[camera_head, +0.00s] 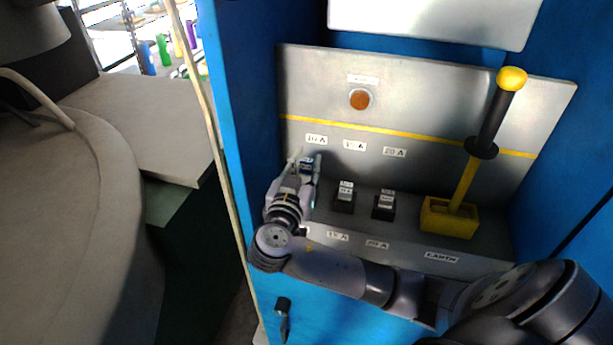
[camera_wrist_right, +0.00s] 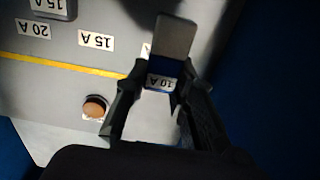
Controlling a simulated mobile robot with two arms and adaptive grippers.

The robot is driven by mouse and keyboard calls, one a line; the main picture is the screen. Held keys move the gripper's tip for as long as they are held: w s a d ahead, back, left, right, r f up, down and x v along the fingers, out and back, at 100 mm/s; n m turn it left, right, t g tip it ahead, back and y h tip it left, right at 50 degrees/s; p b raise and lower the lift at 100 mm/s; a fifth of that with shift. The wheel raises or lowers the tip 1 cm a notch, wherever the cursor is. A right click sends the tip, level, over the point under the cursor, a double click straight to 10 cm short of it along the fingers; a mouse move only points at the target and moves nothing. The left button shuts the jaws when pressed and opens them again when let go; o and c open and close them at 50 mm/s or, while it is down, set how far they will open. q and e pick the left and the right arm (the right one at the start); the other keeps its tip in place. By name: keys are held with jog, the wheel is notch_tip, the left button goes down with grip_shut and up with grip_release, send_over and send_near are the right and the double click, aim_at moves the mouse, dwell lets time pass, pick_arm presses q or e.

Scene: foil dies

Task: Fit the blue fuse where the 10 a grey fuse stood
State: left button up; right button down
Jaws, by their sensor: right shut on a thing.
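My right gripper (camera_head: 307,162) is shut on the blue fuse (camera_head: 306,168) at the left of the panel, below the upper 10 A label (camera_head: 316,139). In the right wrist view the gripper (camera_wrist_right: 160,85) has the fuse between its fingers, with blue (camera_wrist_right: 174,100) showing beside a 10 A label. A grey flat piece sticks out beyond the fingertips. The 10 A socket is hidden behind my gripper and arm, so I cannot tell whether the fuse touches it. My left gripper is not in view.
Fuses stand in the 15 A socket (camera_head: 344,198) and 20 A socket (camera_head: 384,205), just right of my gripper. Further right is a yellow-knobbed lever (camera_head: 490,115) in a yellow base. A brownish round lamp (camera_head: 360,99) sits above. Blue cabinet walls (camera_head: 240,90) close in the sides.

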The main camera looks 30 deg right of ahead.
aim_at(306, 181)
jog(key=shift+f, duration=0.4)
notch_tip(306, 181, down, 3)
jog(key=shift+f+p, duration=0.2)
jog(key=shift+p, duration=0.15)
jog(key=shift+f, duration=0.15)
jog(key=shift+f+b, duration=0.2)
jog(key=shift+b, duration=0.1)
jog(key=c, duration=1.3)
grip_release()
jog(key=shift+r, duration=0.1)
jog(key=shift+c, duration=0.2)
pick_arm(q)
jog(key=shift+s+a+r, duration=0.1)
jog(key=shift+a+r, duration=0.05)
